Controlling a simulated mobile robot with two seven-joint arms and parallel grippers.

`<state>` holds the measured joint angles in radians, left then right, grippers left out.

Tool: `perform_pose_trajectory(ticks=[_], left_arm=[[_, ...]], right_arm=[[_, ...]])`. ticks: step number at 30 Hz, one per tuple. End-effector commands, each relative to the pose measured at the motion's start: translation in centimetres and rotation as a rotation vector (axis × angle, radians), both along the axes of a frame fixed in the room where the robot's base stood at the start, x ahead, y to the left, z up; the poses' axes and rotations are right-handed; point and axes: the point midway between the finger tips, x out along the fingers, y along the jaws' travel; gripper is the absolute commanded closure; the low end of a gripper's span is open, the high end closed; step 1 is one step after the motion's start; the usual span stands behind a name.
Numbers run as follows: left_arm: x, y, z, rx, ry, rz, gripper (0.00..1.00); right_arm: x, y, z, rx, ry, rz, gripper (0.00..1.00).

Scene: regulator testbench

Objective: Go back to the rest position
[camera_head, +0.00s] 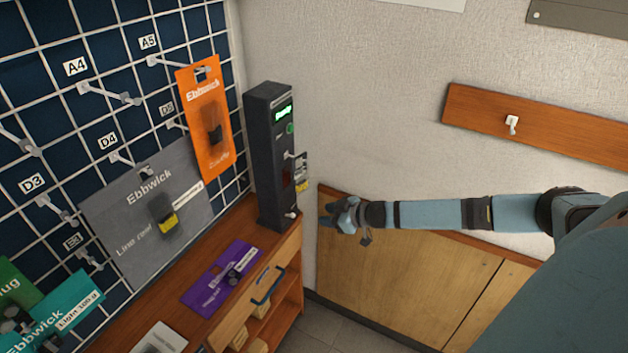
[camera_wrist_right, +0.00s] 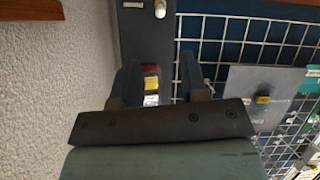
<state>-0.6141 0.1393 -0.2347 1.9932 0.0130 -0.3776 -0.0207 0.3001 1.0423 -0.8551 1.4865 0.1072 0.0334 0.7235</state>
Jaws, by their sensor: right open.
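My right arm reaches in from the right in the head view. Its gripper (camera_head: 338,216) hangs in front of the wooden panelling, to the right of the dark tester column (camera_head: 272,160). In the right wrist view the gripper (camera_wrist_right: 159,72) is open. The column (camera_wrist_right: 143,38) stands beyond the two fingers, with a small yellow and white item (camera_wrist_right: 151,84) showing between them. No object appears to be held. My left gripper is in neither view.
A wire grid (camera_head: 110,25) with hooks and hanging packs fills the left. An orange pack (camera_head: 205,120) and a grey pack (camera_head: 135,225) hang there. A purple pack (camera_head: 215,283) lies on the wooden counter (camera_head: 185,310). A hook rail (camera_head: 560,130) is on the wall.

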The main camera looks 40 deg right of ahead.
Motion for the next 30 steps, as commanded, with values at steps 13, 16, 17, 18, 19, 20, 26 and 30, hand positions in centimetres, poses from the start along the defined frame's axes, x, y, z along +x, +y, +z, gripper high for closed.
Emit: perform_pose_trajectory(ticks=[13, 16, 17, 18, 19, 20, 26, 30], left_arm=[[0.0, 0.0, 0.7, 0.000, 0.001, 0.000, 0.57], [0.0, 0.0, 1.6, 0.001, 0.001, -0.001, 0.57], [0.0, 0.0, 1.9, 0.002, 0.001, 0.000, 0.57], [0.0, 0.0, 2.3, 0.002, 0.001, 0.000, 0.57], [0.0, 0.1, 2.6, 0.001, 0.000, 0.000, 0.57], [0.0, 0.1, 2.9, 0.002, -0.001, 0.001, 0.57], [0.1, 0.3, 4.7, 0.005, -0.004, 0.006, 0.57], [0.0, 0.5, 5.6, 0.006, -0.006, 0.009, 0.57]], right_arm=[[-2.3, 6.0, -2.0, 0.040, 0.014, 0.036, 0.60], [-5.2, 12.2, -3.4, 0.081, 0.024, 0.061, 0.60], [-6.3, 14.3, -3.6, 0.098, 0.026, 0.066, 0.60], [-8.0, 17.0, -3.9, 0.116, 0.030, 0.068, 0.60], [-9.2, 18.9, -3.9, 0.131, 0.034, 0.066, 0.60], [-10.4, 20.5, -3.9, 0.142, 0.035, 0.062, 0.60], [-18.2, 27.8, -2.2, 0.192, 0.071, -0.026, 0.60], [-22.6, 29.1, -0.9, 0.183, 0.111, -0.117, 0.60]])
